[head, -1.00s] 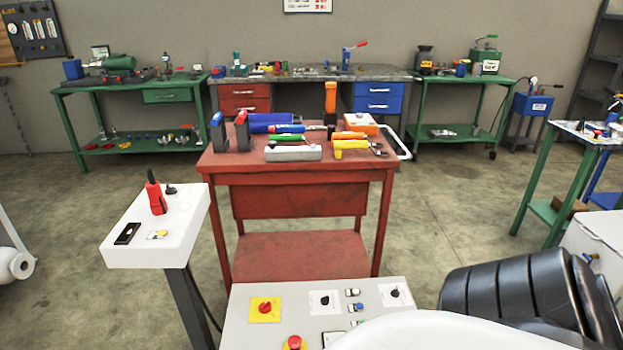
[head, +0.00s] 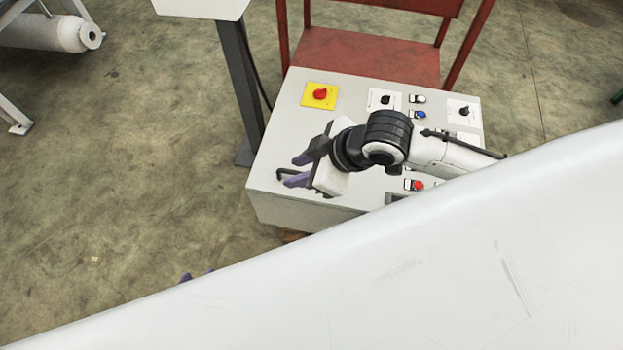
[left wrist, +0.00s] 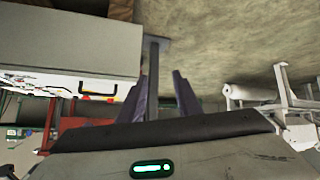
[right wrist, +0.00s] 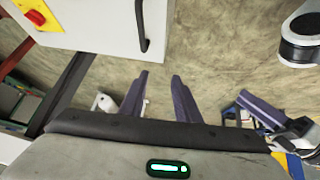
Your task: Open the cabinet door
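The cabinet (head: 325,133) is a pale grey box with switches and buttons on its sloping face. A black bar handle (head: 284,176) sits near the left edge of that face. It shows at the top of the right wrist view (right wrist: 142,28) and in the left wrist view (left wrist: 98,94). No gap shows around the door. My right gripper (head: 296,169) is beside the handle, its purple fingers apart and empty. My left gripper (left wrist: 167,88) is open and empty, below and away from the cabinet; only its fingertips show in the head view, past a white surface.
A large white surface, cropped close, fills the lower right of the head view. A red emergency button on a yellow plate (head: 320,94) is on the cabinet face. A white pedestal (head: 200,8) on a dark post and a red table (head: 370,55) stand behind.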

